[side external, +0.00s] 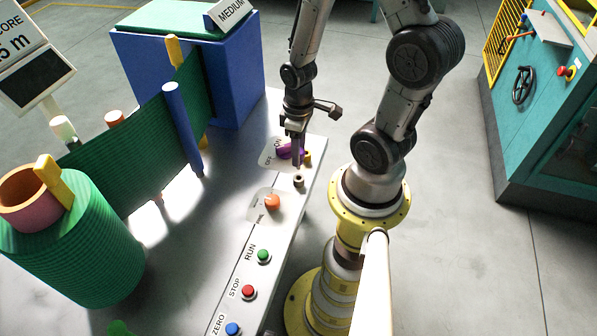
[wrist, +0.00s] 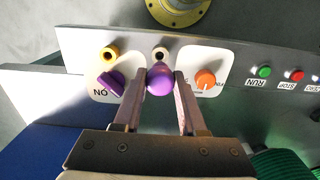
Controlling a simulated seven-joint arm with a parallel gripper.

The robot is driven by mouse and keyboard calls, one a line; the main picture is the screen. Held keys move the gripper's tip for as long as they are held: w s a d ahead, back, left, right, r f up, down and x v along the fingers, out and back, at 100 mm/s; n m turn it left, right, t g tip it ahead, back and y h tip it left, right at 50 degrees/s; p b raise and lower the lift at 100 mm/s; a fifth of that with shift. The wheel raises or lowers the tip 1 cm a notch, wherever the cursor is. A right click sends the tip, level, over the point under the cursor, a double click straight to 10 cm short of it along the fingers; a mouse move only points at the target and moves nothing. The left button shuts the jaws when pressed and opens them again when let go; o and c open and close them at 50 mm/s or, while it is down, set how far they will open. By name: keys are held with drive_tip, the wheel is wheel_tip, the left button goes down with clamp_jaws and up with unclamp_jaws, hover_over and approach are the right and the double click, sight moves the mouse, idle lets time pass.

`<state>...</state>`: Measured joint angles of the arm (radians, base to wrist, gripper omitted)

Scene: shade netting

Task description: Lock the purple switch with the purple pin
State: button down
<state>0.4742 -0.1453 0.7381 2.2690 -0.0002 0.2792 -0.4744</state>
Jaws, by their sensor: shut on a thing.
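My gripper (wrist: 163,82) is shut on the purple pin (wrist: 160,80), whose round purple head shows between the fingertips in the wrist view. Its lower end is hidden there. The purple switch (wrist: 111,80) sits on a white plate marked ON, left of the fingers, and appears turned at a slant. A yellow ring (wrist: 109,53) lies above the switch in this view, and a pale ring with a dark hole (wrist: 159,53) lies just beyond the pin head. In the side view my gripper (side external: 297,161) points down beside the purple switch (side external: 284,153), near the yellow ring (side external: 308,157) and pale ring (side external: 299,181).
An orange knob (wrist: 205,79) is close right of the fingers. Green RUN (side external: 263,256), red STOP (side external: 248,291) and blue ZERO (side external: 232,328) buttons line the panel. Green netting (side external: 150,150) and a blue post (side external: 183,125) stand to the left.

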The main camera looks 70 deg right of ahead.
drive_tip(key=shift+r, duration=1.7)
drive_tip(key=shift+w+d+r+n, duration=0.1)
drive_tip(key=shift+w+r+n, duration=0.05)
drive_tip(key=shift+n, duration=0.35)
drive_tip(key=d+f+m, duration=0.1)
drive_tip(key=d+f, duration=0.1)
drive_tip(key=d, duration=0.7)
drive_tip(key=shift+w+d+f, duration=0.15)
drive_tip(key=shift+w, duration=0.1)
drive_tip(key=shift+f, duration=2)
drive_tip(key=shift+f, duration=1.6)
